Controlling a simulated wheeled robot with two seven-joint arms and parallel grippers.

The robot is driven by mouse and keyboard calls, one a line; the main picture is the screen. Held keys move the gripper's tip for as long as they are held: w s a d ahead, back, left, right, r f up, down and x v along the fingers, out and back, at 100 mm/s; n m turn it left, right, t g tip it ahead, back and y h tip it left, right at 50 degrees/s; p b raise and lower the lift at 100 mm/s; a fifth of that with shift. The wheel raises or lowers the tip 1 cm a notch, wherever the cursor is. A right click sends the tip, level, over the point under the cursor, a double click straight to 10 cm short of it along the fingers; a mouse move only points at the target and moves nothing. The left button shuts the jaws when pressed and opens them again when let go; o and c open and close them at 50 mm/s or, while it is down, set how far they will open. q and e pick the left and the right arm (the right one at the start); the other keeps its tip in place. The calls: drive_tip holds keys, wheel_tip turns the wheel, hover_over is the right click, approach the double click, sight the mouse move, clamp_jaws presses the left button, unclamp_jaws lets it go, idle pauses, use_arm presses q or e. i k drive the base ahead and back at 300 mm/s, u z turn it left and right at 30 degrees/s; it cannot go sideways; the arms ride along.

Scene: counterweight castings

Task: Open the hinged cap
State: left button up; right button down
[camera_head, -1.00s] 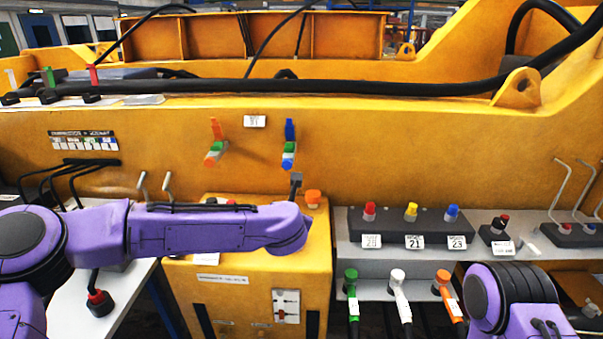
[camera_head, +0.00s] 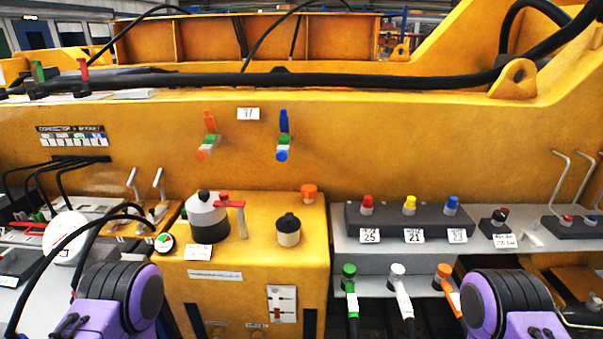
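Which part is the hinged cap is not certain from this view. On the yellow wall are two small fittings, one with an orange upright flap (camera_head: 209,122) and one with a blue upright flap (camera_head: 284,121), each above a green, grey and coloured barrel. Only rounded purple and black links of my arms show at the bottom; both grippers are out of view.
A dark strip (camera_head: 385,221) with red, yellow and blue knobs sits on the right shelf. Green, white and orange plugs (camera_head: 397,280) hang in front below it. Black cables (camera_head: 70,170) loop at the left. The wall between the fittings and the block is clear.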

sight(288, 224)
drive_tip(key=k, duration=0.5)
drive_tip(key=z, duration=1.65)
drive_tip(key=i, duration=0.95)
drive_tip(key=u, duration=2.25)
